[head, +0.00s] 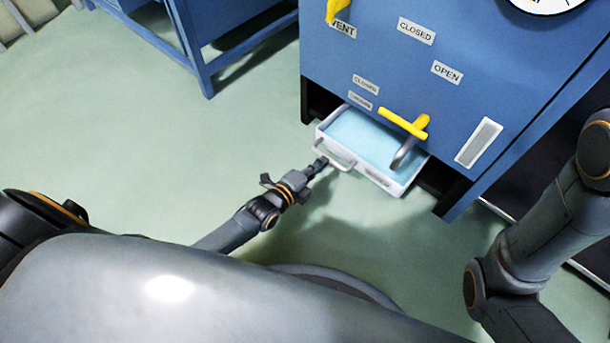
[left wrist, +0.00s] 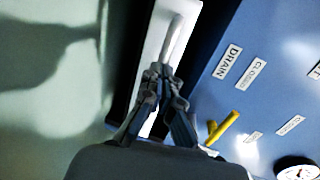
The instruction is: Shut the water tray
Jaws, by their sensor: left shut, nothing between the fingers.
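The white water tray (head: 363,169) sticks out from under the blue cabinet, with light blue water in it. A light bow handle (head: 336,158) is on its front wall, towards the left end. My left gripper (head: 322,163) is shut and empty, with its fingertips right at the handle; I cannot tell whether they touch. In the left wrist view the shut fingertips (left wrist: 160,71) are just below the pale handle (left wrist: 173,42), with the white tray front (left wrist: 156,28) behind. My right arm shows at the right, but its gripper is out of view.
The blue cabinet (head: 460,40) carries a yellow lever (head: 404,123) above the tray, another yellow handle (head: 332,11) at the top, and several labels. A gauge (head: 545,3) is at the top right. A blue bench frame (head: 196,50) stands upper left. The green floor at left is clear.

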